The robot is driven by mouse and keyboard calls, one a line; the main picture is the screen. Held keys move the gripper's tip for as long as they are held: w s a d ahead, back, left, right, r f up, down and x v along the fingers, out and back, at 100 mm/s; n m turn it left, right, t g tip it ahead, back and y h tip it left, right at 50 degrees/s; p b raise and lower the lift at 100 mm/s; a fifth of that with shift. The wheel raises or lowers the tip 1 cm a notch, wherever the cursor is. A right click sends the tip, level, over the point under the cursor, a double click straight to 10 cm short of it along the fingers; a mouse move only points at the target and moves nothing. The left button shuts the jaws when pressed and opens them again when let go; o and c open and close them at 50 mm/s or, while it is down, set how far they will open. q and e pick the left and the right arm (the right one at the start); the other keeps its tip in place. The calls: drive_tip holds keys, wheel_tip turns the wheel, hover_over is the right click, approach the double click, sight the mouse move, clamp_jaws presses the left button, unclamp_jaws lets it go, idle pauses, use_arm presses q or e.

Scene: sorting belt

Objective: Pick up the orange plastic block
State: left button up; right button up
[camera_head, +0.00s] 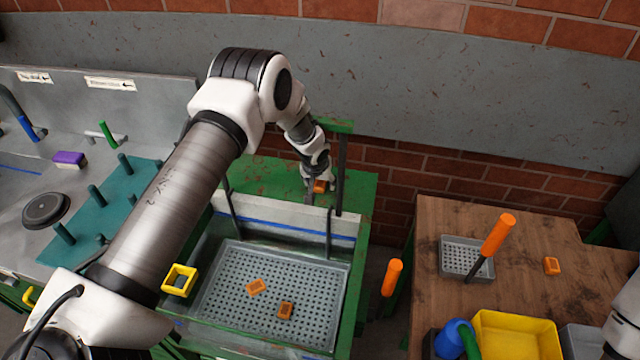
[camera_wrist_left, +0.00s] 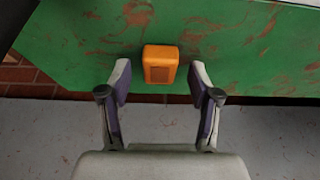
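An orange plastic block (camera_head: 319,186) lies on the green metal surface (camera_head: 352,190) behind the grey bin. In the left wrist view the orange block (camera_wrist_left: 160,64) lies near the green surface's edge. My left gripper (camera_head: 318,196) is beside the block in the head view, partly hidden by my wrist. In the left wrist view my left gripper (camera_wrist_left: 160,88) is open and empty, with its fingers on either side of the line to the block, which is just beyond the fingertips. Two more orange blocks lie in the bin: one (camera_head: 256,287) and another (camera_head: 285,310). One more orange block (camera_head: 551,266) lies on the wooden table.
The perforated grey bin (camera_head: 230,262) has green rails and posts around it. A yellow square frame (camera_head: 179,280) is at its left. The wooden table (camera_head: 440,225) holds a small grey tray (camera_head: 444,258) and a yellow bin (camera_head: 515,318). A brick wall stands behind.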

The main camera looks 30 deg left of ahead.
sight(320, 184)
use_arm(q)
drive_tip(key=shift+s+r, duration=0.1)
drive_tip(key=c, duration=0.5)
drive_tip(key=shift+c, duration=1.3)
wheel_tip(320, 184, up, 10)
drive_tip(key=b, duration=0.3)
drive_tip(key=shift+w, duration=0.2)
